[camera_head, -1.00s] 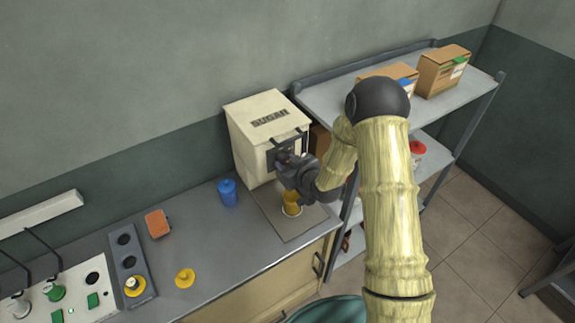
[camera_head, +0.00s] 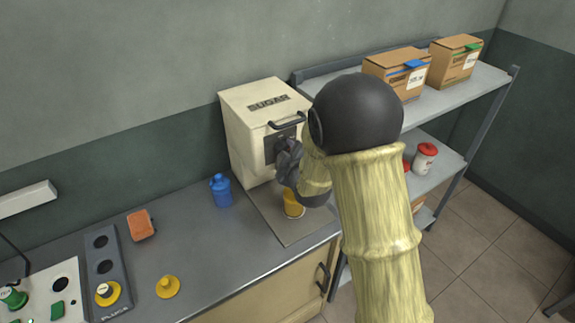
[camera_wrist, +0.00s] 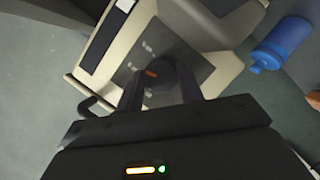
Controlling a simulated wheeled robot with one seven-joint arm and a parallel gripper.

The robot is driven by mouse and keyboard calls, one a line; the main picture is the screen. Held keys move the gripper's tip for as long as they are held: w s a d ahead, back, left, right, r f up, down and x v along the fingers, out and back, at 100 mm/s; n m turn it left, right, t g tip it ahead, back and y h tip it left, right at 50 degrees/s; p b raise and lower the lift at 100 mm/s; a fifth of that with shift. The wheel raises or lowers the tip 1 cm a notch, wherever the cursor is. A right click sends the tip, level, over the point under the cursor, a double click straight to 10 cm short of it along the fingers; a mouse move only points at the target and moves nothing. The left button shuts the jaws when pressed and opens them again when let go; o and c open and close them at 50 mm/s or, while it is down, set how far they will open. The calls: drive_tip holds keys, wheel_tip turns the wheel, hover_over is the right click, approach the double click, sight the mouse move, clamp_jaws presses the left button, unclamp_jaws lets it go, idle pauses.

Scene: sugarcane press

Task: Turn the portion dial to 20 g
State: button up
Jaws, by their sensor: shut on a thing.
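The cream sugar dispenser (camera_head: 240,125), labelled SUGAR, stands on the counter against the wall. It also shows tilted in the wrist view (camera_wrist: 215,75). The portion dial (camera_wrist: 163,74) is a dark round knob with an orange mark, on the dispenser's dark front panel (camera_wrist: 140,60). Small pale marks sit around it, too small to read. My gripper (camera_wrist: 160,88) is shut on the dial, one finger on each side. In the head view my gripper (camera_head: 287,158) is at the front panel and hides the dial.
A yellow cup (camera_head: 293,204) stands on the tray (camera_head: 270,218) below my gripper. A blue bottle (camera_head: 221,190) is left of the dispenser. An orange sponge (camera_head: 141,225) and a yellow knob-like piece (camera_head: 167,287) lie farther left. A shelf with boxes (camera_head: 398,72) stands right.

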drive_tip(key=n+b, duration=0.1)
drive_tip(key=b, duration=0.1)
drive_tip(key=f+n+t+b, duration=0.1)
drive_tip(key=b, duration=0.1)
drive_tip(key=shift+s+a+n+t+h+b, duration=0.1)
drive_tip(key=shift+n+t+h+b, duration=0.2)
drive_tip(key=shift+n+h+b, duration=0.1)
drive_tip(key=shift+r+n+t+b, duration=0.25)
drive_tip(key=shift+n+t+b, duration=0.35)
drive_tip(key=shift+n+b, duration=0.9)
drive_tip(key=o, duration=1)
drive_tip(key=shift+r, duration=0.1)
drive_tip(key=shift+s, duration=0.15)
drive_tip(key=b+v, duration=1)
drive_tip(key=v, duration=0.7)
drive_tip(key=shift+b, duration=0.35)
